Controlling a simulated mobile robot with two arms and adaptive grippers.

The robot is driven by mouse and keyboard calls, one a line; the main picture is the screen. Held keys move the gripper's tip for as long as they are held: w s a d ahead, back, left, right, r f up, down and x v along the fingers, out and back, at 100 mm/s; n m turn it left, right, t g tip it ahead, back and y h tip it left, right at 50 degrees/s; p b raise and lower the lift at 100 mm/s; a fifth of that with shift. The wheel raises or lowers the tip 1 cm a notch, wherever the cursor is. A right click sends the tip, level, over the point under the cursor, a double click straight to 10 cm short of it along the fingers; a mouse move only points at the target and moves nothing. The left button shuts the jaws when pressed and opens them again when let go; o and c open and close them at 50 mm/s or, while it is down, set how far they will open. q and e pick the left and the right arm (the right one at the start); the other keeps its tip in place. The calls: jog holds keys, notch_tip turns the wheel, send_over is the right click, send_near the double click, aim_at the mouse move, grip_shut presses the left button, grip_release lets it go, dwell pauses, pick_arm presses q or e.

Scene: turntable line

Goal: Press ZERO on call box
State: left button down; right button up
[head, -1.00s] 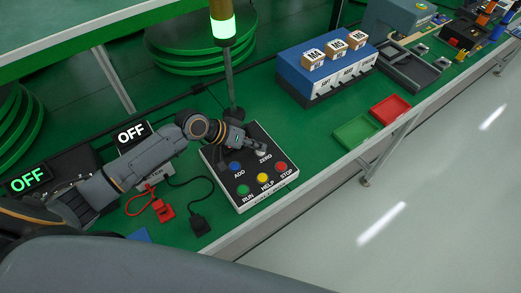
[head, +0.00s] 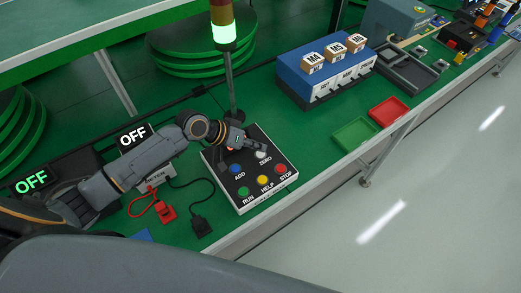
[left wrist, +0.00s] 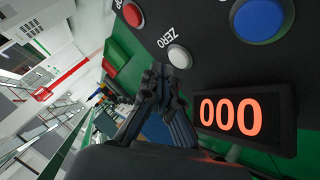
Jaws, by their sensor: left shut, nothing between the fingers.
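The call box (head: 255,190) is a black panel with a pale edge on the green table. Its white ZERO button (head: 262,155) is at the far right of the panel, with blue ADD, green RUN, yellow HELP and red STOP buttons around. My left gripper (head: 250,145) is shut and empty, just behind and left of the ZERO button and apart from it. In the left wrist view the white ZERO button (left wrist: 180,57) lies just beyond the closed fingertips (left wrist: 160,72). The box's display (left wrist: 232,115) reads 000 in red. My right gripper is not in view.
A lamp post (head: 229,80) with a lit green section rises behind the box. A grey meter, red clip (head: 166,212) and black plug (head: 200,226) lie to the left. Green (head: 355,133) and red (head: 390,110) trays lie to the right.

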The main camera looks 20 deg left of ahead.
aim_at(258, 154)
pick_arm(q)
jog(key=shift+r, duration=0.1)
notch_tip(258, 154, up, 5)
jog(key=p, duration=0.5)
dwell(0.5)
dwell(0.5)
